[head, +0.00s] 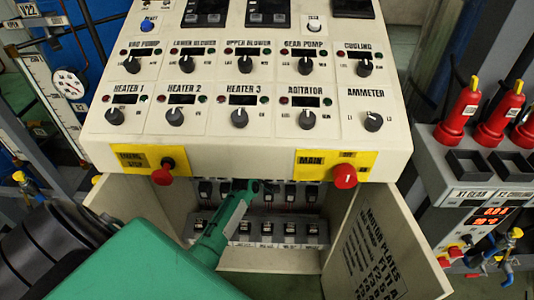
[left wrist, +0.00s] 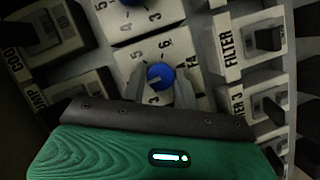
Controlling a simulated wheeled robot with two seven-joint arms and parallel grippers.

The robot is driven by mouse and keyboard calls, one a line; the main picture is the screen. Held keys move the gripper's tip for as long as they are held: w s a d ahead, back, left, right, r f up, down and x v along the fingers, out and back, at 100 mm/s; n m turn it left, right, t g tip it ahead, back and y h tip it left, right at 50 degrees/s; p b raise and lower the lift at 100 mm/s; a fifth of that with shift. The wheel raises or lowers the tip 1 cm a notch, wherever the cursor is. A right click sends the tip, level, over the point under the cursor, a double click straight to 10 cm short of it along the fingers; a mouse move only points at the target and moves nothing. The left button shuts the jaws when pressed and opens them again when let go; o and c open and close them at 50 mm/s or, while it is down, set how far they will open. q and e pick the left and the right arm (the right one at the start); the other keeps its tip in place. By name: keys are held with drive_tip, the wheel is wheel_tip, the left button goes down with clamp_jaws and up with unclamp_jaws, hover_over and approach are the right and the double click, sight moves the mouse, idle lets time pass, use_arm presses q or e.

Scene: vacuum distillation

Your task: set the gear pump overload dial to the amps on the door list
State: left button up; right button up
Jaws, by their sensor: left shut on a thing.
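My left gripper (left wrist: 160,88) is shut on a blue dial (left wrist: 160,75), one finger on each side of it. The dial sits on a pale plate with printed numbers, and a small light mark shows on its face; I cannot tell exactly which number it points at. In the head view my left arm reaches into the open cabinet, its gripper (head: 252,187) in front of the upper row of units. The dial is hidden there. The door list (head: 372,245), headed MOTOR PLATES, is on the open right door; its amps are too small to read. My right gripper is out of view.
A second blue dial (left wrist: 131,2) lies just above the held one. A FILTER unit (left wrist: 262,40) with a black switch stands beside it. Above the cabinet are the panel's knobs, a red emergency stop (head: 162,175) and a red MAIN switch (head: 345,177). The left door (head: 135,203) is open.

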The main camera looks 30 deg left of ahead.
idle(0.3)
use_arm(q)
drive_tip(key=o, duration=1)
drive_tip(key=v, duration=1.3)
drive_tip(key=shift+s+d+r+b, duration=0.1)
drive_tip(key=shift+s+d+b, duration=0.15)
drive_tip(key=shift+s+b, duration=0.1)
